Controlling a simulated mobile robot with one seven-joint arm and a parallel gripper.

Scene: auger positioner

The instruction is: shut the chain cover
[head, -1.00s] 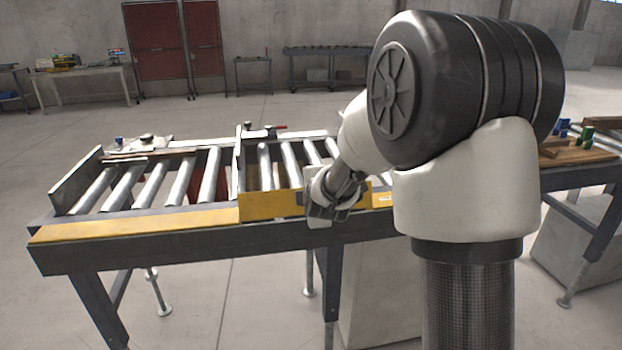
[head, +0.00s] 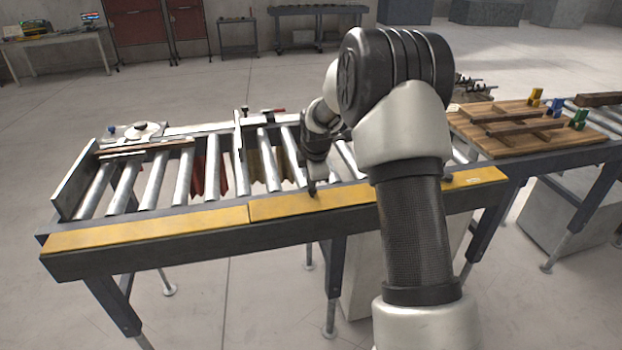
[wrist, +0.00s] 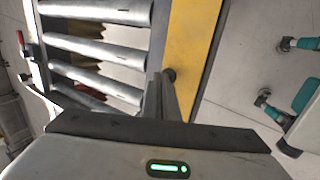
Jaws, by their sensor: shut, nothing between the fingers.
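The chain cover (head: 345,196) is the yellow strip section along the near side of the roller conveyor. It lies flat, level with the fixed yellow strip to its left, with a thin seam between them. My gripper (head: 312,189) points down at the cover, its fingers shut and empty. In the wrist view the cover (wrist: 190,35) runs beneath the fingertips (wrist: 164,76). A small dark round knob shows right beside them; I cannot tell whether they touch. My arm hides part of the cover's right side.
Metal rollers (head: 155,180) lie behind the cover, with an upright side plate (head: 75,185) at the left end. A wooden board (head: 490,135) with clamps and bars stands on the right.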

